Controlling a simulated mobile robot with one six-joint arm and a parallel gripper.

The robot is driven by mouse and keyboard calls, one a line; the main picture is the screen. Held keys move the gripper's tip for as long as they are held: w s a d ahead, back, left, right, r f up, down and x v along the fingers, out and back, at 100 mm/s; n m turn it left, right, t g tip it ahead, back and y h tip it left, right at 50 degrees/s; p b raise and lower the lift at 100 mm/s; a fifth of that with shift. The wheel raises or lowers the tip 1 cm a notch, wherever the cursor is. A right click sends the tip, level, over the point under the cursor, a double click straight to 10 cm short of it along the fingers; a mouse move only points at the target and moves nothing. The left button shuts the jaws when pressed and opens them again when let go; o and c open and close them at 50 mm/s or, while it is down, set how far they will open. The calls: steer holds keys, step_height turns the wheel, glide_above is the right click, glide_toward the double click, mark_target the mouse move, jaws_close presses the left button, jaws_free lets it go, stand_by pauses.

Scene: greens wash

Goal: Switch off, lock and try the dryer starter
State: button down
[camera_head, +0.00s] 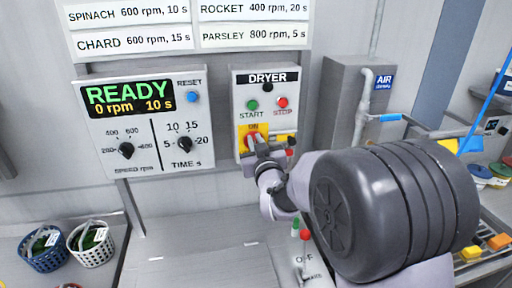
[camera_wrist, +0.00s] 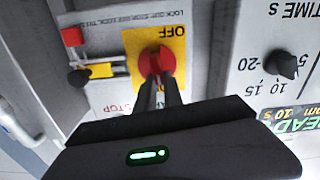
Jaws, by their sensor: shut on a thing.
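The dryer starter (camera_head: 267,79) is a pale box on the wall with a green START button (camera_head: 253,105), a red STOP button (camera_head: 282,102) and a dark lamp above them. Its red rotary switch (camera_wrist: 157,63) sits on a yellow plate (camera_wrist: 136,43), with ON above it in the head view and OFF printed upside down in the wrist view. My gripper (camera_wrist: 159,84) is shut on the red switch; the fingers hide part of it, and I cannot tell where it points. Beside it are a red block (camera_wrist: 73,36), a black piece (camera_wrist: 78,77) and a yellow tag (camera_wrist: 100,71).
A speed and time panel (camera_head: 145,120) reading READY, 0 rpm, 10 s hangs to the left. A grey air box (camera_head: 343,95) stands to the right. Two baskets (camera_head: 92,243) sit at lower left.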

steer(key=shift+s+a+f+n+b, duration=0.1)
steer(key=shift+a+f+n+b, duration=0.2)
steer(key=shift+n+b, duration=2)
steer(key=shift+s+a+f+n+b, duration=0.1)
steer(key=shift+a+f+n+b, duration=0.15)
steer(key=shift+n+b, duration=2.05)
steer(key=shift+a+f+n+b, duration=0.3)
steer(key=shift+n+b, duration=0.8)
steer(key=shift+n, duration=2.4)
steer(key=shift+d, duration=0.1)
steer(key=c, duration=1.5)
jaws_free()
